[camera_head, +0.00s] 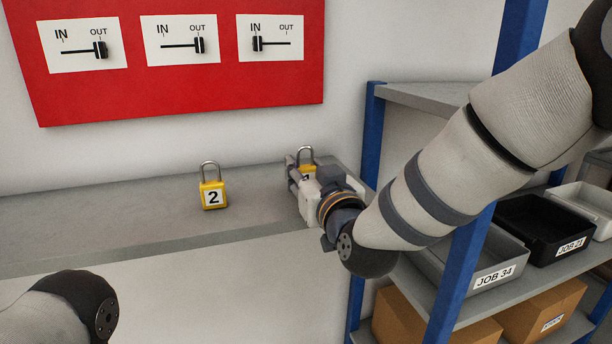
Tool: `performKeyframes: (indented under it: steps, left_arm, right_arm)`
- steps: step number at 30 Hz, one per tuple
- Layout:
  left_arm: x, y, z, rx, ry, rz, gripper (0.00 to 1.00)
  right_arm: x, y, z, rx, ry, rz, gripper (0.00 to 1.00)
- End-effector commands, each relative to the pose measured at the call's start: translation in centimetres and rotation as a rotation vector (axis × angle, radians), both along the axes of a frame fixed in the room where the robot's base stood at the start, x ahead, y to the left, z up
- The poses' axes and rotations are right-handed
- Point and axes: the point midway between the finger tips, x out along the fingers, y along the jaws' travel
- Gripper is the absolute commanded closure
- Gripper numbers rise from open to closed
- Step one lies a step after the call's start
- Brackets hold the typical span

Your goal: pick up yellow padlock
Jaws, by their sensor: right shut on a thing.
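A yellow padlock with a white label reading 2 (213,190) stands upright on the grey ledge, its silver shackle up. Nothing touches it. A second yellow padlock (307,171) is at the right end of the ledge, partly hidden behind my right gripper; only its shackle and the top of its body and label show. My right gripper (299,182) is shut on this second padlock. Whether that padlock still touches the ledge is hidden. My left arm shows at the bottom left, but its gripper is out of view.
A red board (180,100) with three IN/OUT sliders hangs on the wall above the ledge (120,225). A blue-post shelf (370,135) stands at the right, with a grey JOB 34 bin (436,266), a black JOB 21 bin (540,215) and cardboard boxes (540,308). The ledge's left part is clear.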

Motion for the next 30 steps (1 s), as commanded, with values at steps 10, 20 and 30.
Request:
performKeyframes:
  steps: [10, 20, 30]
  left_arm:
    - [3.0, 0.0, 3.0, -0.001, -0.105, 0.002, 0.60]
    - [5.2, 0.0, 5.0, 0.000, -0.186, 0.002, 0.60]
    - [5.1, 0.0, 5.0, 0.000, -0.184, 0.002, 0.60]
  right_arm:
    - [-5.5, -0.3, 10.2, 0.001, -0.026, 0.001, 0.97]
    - [-13.2, -0.9, 12.5, 0.001, -0.011, 0.001, 0.97]
    - [-14.0, -1.0, 12.3, 0.002, -0.002, 0.000, 0.97]
